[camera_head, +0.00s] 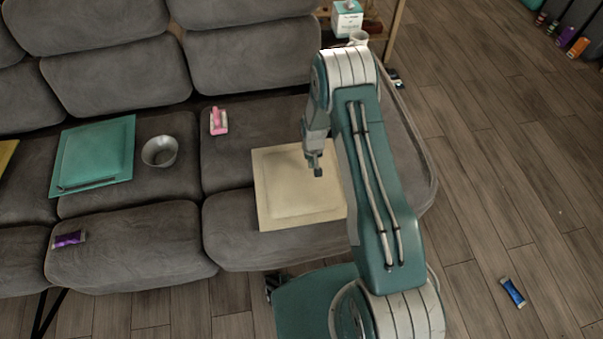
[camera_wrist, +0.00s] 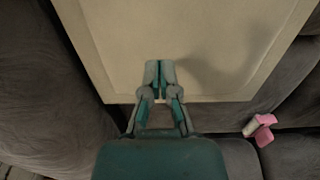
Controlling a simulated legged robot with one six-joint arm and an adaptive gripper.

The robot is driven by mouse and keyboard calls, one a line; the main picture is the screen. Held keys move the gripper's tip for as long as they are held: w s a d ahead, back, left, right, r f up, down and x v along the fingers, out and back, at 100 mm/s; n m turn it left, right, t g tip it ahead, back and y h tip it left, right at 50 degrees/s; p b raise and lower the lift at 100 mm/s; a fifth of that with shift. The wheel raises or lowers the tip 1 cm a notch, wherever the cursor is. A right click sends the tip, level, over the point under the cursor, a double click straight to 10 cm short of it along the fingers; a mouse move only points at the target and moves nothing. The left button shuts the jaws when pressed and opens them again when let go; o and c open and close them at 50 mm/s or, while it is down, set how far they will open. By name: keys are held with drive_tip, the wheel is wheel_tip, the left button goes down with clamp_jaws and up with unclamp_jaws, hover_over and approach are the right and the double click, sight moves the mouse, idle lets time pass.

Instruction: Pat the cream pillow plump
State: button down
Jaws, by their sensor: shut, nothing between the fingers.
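The cream pillow (camera_head: 285,192) lies flat on the right seat of the grey sofa, with a square raised middle and a flat border. It fills the upper part of the wrist view (camera_wrist: 215,45). My gripper (camera_head: 317,173) points down over the pillow's upper right part in the head view. In the wrist view my gripper (camera_wrist: 159,68) has its fingertips together with nothing between them, over the pillow near one border. I cannot tell whether the tips touch the cloth. My arm hides the pillow's right edge in the head view.
A pink object (camera_head: 218,121) lies on the sofa (camera_head: 150,245) left of the pillow. A metal bowl (camera_head: 160,151), a teal pillow (camera_head: 95,155) and a purple packet (camera_head: 69,239) are further left. A blue tube (camera_head: 512,292) lies on the open wooden floor at right.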

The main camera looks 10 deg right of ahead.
sight(301, 173)
drive_tip(key=shift+f, duration=1.75)
drive_tip(key=shift+a+r, duration=1.8)
drive_tip(key=shift+a, duration=0.05)
drive_tip(key=shift+f, duration=0.1)
drive_tip(key=shift+f, duration=1.7)
